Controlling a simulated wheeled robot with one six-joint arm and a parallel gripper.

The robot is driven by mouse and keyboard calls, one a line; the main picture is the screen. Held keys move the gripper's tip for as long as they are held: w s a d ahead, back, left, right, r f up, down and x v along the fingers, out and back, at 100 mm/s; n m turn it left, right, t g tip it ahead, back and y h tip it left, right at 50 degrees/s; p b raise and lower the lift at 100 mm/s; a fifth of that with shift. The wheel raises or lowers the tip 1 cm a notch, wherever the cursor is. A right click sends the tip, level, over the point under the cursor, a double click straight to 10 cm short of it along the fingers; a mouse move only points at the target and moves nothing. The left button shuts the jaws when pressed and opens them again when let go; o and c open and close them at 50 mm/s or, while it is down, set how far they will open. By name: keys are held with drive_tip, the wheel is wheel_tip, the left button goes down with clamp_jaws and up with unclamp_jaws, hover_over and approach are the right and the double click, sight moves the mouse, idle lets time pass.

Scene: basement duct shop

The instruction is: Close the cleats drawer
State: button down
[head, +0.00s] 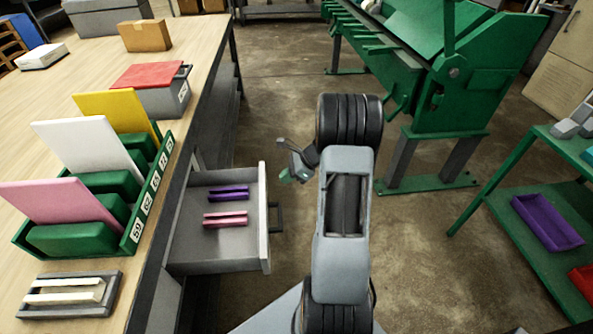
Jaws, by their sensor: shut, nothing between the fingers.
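The grey drawer (196,250) stands pulled out from the side of the wooden-topped bench, left of my arm. Inside it lie a purple cleat (226,192) and a pink cleat (225,220). Its front panel (264,225) faces right and carries a dark handle (276,218). No label on the drawer is readable from here. My gripper (286,177) is shut and empty. In the picture it shows just right of the drawer's far front corner, apart from the handle. My arm partly hides the gripper's wrist.
The bench top (60,255) holds a green rack (128,240) with coloured cards, a grey tray (70,295) and a red-lidded box (165,95). A green machine (440,80) stands at the back right. A green shelf cart (520,215) stands right. Floor between is clear.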

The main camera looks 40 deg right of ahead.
drive_tip(key=shift+w+a+f, duration=0.1)
drive_tip(key=shift+w+a, duration=0.3)
drive_tip(key=shift+a, duration=0.25)
drive_tip(key=shift+w+a+f, duration=0.1)
drive_tip(key=shift+w+a, duration=0.25)
drive_tip(key=shift+a, duration=0.35)
drive_tip(key=shift+w+a+f, duration=0.1)
drive_tip(key=shift+w+a, duration=0.3)
drive_tip(key=shift+a, duration=0.25)
